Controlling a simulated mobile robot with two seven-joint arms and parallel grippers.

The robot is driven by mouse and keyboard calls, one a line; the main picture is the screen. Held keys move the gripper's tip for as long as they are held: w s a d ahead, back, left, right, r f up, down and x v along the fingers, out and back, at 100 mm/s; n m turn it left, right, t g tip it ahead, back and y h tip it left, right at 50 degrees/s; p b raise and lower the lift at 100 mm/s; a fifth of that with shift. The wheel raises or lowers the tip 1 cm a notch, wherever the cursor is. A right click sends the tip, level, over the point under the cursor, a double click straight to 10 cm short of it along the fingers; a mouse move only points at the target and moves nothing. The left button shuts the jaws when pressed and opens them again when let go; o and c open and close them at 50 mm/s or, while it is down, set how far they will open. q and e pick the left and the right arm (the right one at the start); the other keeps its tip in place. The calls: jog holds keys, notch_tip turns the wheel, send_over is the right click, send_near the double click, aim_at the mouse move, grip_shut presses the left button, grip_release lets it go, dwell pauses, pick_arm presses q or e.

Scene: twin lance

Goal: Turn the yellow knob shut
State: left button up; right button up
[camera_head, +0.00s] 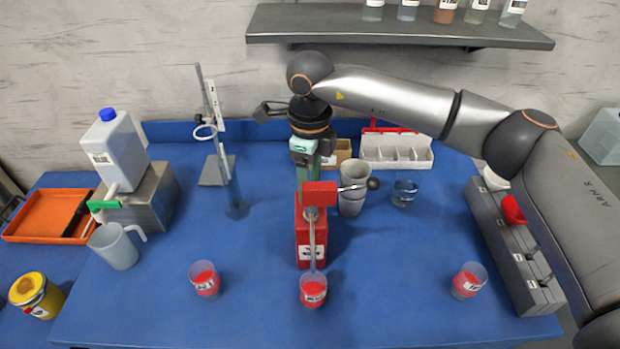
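I see no knob that is clearly yellow. A red dispenser (312,242) stands mid-table, with a metal pipe down its front and a side lever ending in a black ball (373,183). A cup with red contents (313,290) stands at the pipe's lower end. My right arm reaches in from the right, and its gripper (304,158) points down at a green upright part (309,178) behind the dispenser's top. Its fingertips are too hidden to tell whether it grips anything. A white jug (116,150) at left has a green tap handle (103,205). My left gripper is out of view.
Two more red-filled cups stand at front left (204,279) and front right (468,280). A clear pitcher (116,246) is under the jug's tap. A yellow tub (37,295) stands far left. A grey rack (510,245) lines the right side. A shelf (400,25) hangs above.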

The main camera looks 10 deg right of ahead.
grip_shut()
dwell(0.3)
jog(key=shift+m, duration=0.3)
jog(key=m+b, duration=0.2)
jog(key=shift+f+m, duration=0.1)
jog(key=shift+m, duration=0.2)
jog(key=m+b, duration=0.2)
jog(key=m, duration=0.3)
jog(key=shift+m, duration=0.3)
jog(key=m+b, duration=0.1)
jog(key=m, duration=0.3)
jog(key=shift+m+b, duration=0.8)
jog(key=shift+m, duration=1.7)
